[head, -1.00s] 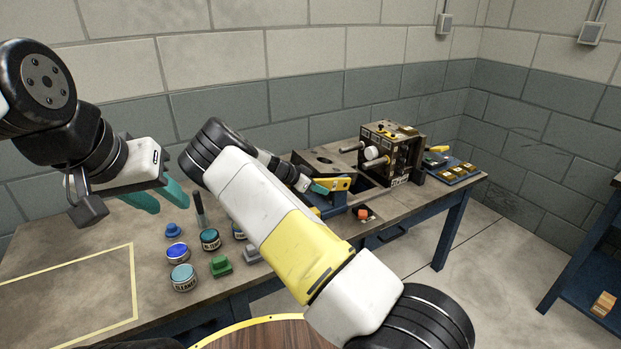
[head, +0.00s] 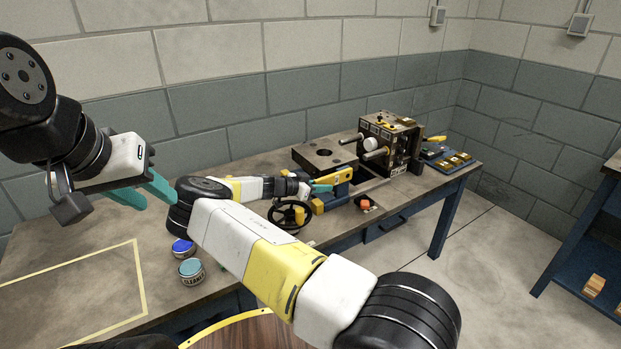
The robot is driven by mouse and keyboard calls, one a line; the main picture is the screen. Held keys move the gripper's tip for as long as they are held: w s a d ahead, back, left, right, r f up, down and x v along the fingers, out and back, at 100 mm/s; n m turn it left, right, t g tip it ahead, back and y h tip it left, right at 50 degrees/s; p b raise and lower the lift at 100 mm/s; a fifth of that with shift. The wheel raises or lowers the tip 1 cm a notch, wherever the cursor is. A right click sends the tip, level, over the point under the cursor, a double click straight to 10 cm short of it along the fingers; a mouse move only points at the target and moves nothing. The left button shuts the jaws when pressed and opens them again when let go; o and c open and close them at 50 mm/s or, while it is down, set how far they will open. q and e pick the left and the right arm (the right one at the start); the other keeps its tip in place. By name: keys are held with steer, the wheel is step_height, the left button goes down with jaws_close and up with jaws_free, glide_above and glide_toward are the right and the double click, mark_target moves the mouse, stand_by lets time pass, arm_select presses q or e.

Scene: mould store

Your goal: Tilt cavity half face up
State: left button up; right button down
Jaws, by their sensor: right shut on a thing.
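A dark block with a round hole in its top (head: 325,155) lies at the back of the bench; I cannot tell whether it is the cavity half. A boxy dark mould part with light pins (head: 392,142) stands upright to its right. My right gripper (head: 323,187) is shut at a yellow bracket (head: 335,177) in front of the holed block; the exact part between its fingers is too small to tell. A black handwheel (head: 289,215) is just below my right wrist. My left gripper (head: 157,203) is open and empty above the bench's left part.
A blue-lidded jar (head: 183,247) and a teal-lidded jar (head: 190,270) stand at the front. An orange piece (head: 365,204) sits near the front edge. A blue tray with brass-coloured pieces (head: 455,161) is at the far right. The yellow-taped area (head: 137,270) is clear.

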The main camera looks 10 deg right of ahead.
steer(key=shift+s+f, duration=0.15)
steer(key=shift+f, duration=0.2)
steer(key=c, duration=1.4)
jaws_free()
steer(key=shift+r, duration=0.1)
steer(key=shift+a+r, duration=0.1)
